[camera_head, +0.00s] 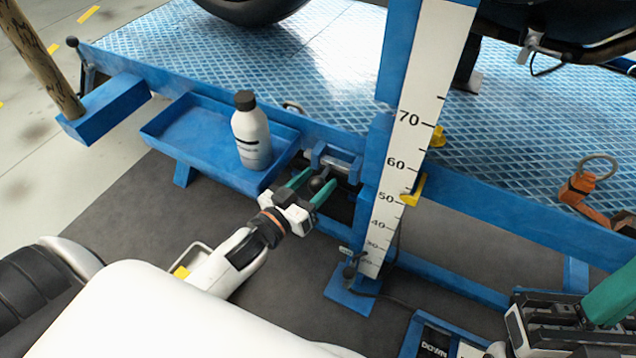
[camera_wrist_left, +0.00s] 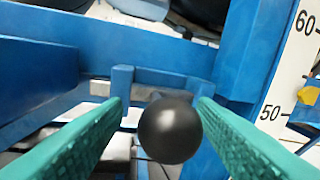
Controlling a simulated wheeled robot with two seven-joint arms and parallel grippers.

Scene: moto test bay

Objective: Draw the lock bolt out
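The lock bolt (camera_head: 338,163) is a grey metal rod in a blue bracket on the lift's side rail, left of the scale post. Its round black knob (camera_head: 317,184) points toward me. In the left wrist view the knob (camera_wrist_left: 170,130) is large and hides most of the bolt behind it. My left gripper (camera_head: 320,178) is open, with its green fingers on either side of the knob. The knob is closer to the right finger; a gap shows at the left finger. My right gripper (camera_head: 606,298) is partly in view at the bottom right, cut off by the edge.
A white bottle (camera_head: 251,138) with a black cap stands in the blue tray (camera_head: 190,130) left of my left gripper. A blue post with a white scale (camera_head: 392,150) and yellow pointer (camera_head: 413,190) stands close on the right.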

